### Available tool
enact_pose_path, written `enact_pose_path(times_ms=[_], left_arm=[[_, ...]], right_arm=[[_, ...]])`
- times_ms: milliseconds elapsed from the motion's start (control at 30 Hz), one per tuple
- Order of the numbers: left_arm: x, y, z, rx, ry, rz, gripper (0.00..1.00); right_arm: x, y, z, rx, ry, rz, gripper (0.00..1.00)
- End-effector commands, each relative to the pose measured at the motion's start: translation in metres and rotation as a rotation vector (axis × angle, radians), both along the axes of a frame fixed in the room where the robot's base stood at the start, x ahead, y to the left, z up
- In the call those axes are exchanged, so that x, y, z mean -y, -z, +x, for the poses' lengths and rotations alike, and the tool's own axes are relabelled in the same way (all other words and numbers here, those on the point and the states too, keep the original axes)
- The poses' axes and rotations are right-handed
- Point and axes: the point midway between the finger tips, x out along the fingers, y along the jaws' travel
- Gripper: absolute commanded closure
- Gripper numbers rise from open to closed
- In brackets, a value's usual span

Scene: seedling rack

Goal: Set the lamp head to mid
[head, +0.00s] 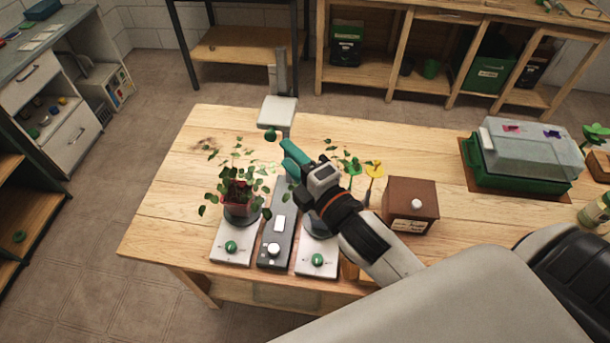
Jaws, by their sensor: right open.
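The lamp head (277,111) is a pale box on a grey upright post (281,78) near the back edge of the wooden table. A green knob (270,134) shows just below its front edge. My right gripper (287,153) has teal fingers, open and empty, pointing at the lamp. It appears just in front of the knob and to its right; whether it touches cannot be told. My left gripper is not in view.
A potted plant (241,207) stands on a left white unit (232,254). A dark control strip (267,258) and a right white unit (317,271) lie beside it. A brown box (411,205) and a green propagator tray (522,180) stand right. The table's back left is clear.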

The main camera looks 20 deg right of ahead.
Motion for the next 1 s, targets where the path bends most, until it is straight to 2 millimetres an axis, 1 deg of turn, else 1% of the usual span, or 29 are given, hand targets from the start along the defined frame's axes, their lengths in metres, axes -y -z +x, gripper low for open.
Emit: enact_pose_path(times_ms=[33,100,200,300,467,1000], left_arm=[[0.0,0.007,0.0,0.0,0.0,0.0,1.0],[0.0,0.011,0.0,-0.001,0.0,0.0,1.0],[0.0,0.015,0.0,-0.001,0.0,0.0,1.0],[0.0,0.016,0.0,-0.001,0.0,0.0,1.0],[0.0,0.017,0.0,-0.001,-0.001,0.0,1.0],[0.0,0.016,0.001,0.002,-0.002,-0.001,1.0]], right_arm=[[0.002,0.005,-0.011,-0.003,-0.001,-0.001,0.58],[0.004,0.004,-0.023,-0.002,-0.001,0.001,0.58],[0.006,0.002,-0.034,-0.001,-0.001,0.001,0.58],[0.008,0.001,-0.041,0.0,-0.001,0.0,0.58],[0.009,-0.001,-0.045,0.002,-0.001,0.0,0.58],[0.008,-0.001,-0.044,0.001,-0.001,0.001,0.58]])
